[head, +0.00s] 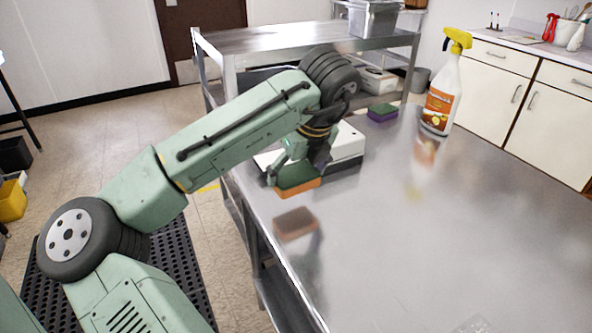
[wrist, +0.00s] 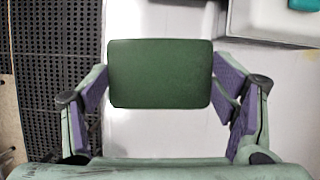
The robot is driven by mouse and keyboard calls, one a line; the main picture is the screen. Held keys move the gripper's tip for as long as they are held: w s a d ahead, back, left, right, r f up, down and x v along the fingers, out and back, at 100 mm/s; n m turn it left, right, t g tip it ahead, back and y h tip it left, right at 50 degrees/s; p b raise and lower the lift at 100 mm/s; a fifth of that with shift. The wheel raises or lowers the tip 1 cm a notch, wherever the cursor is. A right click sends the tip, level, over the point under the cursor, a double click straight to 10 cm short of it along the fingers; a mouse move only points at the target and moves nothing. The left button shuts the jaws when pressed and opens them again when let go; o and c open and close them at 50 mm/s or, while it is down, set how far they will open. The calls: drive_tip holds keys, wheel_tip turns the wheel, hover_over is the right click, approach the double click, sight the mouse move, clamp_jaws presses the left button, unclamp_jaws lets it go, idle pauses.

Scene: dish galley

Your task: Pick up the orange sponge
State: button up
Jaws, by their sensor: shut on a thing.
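The orange sponge (head: 300,190) has a green scouring top and hangs above the steel table near its left edge. Its brownish reflection shows on the tabletop below, apart from it. My gripper (head: 296,170) points down and is shut on the sponge. In the wrist view the sponge's green top (wrist: 160,74) lies between the two purple-padded fingers. Its orange underside is hidden there.
The steel table (head: 440,240) is clear at the front and right. A purple and green sponge (head: 382,112) and a spray bottle (head: 441,92) stand farther back. A steel shelf unit (head: 270,40) is behind.

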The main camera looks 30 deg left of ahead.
sight(296, 174)
wheel_tip(296, 174, up, 13)
drive_tip(key=p, duration=0.2)
drive_tip(key=shift+f+p, duration=0.15)
drive_tip(key=shift+p, duration=0.2)
drive_tip(key=shift+o, duration=0.8)
drive_tip(key=c, duration=0.5)
